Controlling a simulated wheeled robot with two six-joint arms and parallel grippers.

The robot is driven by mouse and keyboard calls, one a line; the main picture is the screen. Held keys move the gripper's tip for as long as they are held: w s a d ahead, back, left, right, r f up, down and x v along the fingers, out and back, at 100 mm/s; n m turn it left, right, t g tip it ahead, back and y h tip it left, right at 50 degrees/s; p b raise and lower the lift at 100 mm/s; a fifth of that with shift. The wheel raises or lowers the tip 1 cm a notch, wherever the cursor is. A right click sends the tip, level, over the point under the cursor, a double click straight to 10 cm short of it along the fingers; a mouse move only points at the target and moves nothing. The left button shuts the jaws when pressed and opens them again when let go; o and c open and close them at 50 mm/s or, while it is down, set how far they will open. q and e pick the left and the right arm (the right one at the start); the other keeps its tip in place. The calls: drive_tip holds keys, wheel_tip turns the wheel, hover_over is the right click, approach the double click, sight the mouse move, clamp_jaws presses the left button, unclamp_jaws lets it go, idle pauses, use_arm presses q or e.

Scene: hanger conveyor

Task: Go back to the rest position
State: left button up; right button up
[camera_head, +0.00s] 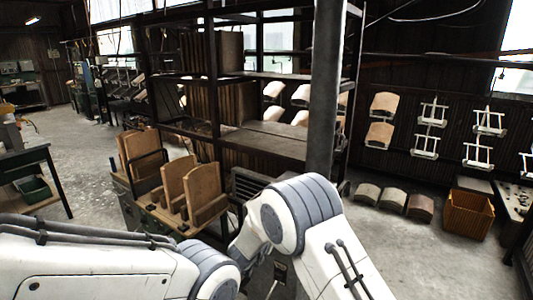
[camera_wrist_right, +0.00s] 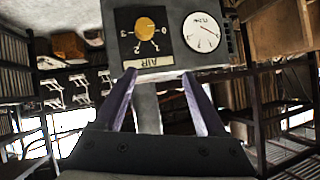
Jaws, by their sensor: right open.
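My right gripper (camera_wrist_right: 160,74) is open in the right wrist view, its two purple-grey fingers apart with nothing held between them. A grey control box (camera_wrist_right: 172,68) with a yellow knob (camera_wrist_right: 146,25), a white dial gauge (camera_wrist_right: 201,32) and an upside-down AIR label is just beyond the fingertips. I cannot tell whether the fingers touch it. In the head view, my white right arm comes in from the lower right and bends at a grey joint; its gripper is hidden. My left arm lies low at the left, and its gripper does not show.
A wooden-panel cart (camera_head: 185,185) stands ahead, beside a dark metal rack (camera_head: 216,100) and a grey post (camera_head: 325,90). White hangers (camera_head: 430,112) hang on the right. An orange crate (camera_head: 468,214) and curved pieces (camera_head: 394,201) sit on the floor. Floor at the lower right is clear.

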drive_tip(key=s+d+r+n+g+y, duration=0.1)
drive_tip(key=s+d+r+n+y, duration=0.2)
drive_tip(key=s+d+r, duration=0.15)
drive_tip(key=s+d+n+g, duration=0.2)
drive_tip(key=s+d+g, duration=0.35)
drive_tip(key=s, duration=0.75)
drive_tip(key=s+d+n+g, duration=0.2)
drive_tip(key=s+d, duration=0.6)
drive_tip(key=s, duration=0.4)
drive_tip(key=s+a+r+n+g, duration=0.1)
drive_tip(key=s+a+r+n, duration=0.2)
drive_tip(key=s+a, duration=0.4)
drive_tip(key=s+a+r+n+g+y, duration=0.1)
drive_tip(key=s+a+r+n, duration=0.1)
drive_tip(key=s+a+n, duration=0.2)
drive_tip(key=s+a, duration=0.2)
drive_tip(key=s, duration=0.1)
drive_tip(key=shift+s+a+r+g, duration=0.35)
drive_tip(key=shift+r, duration=0.05)
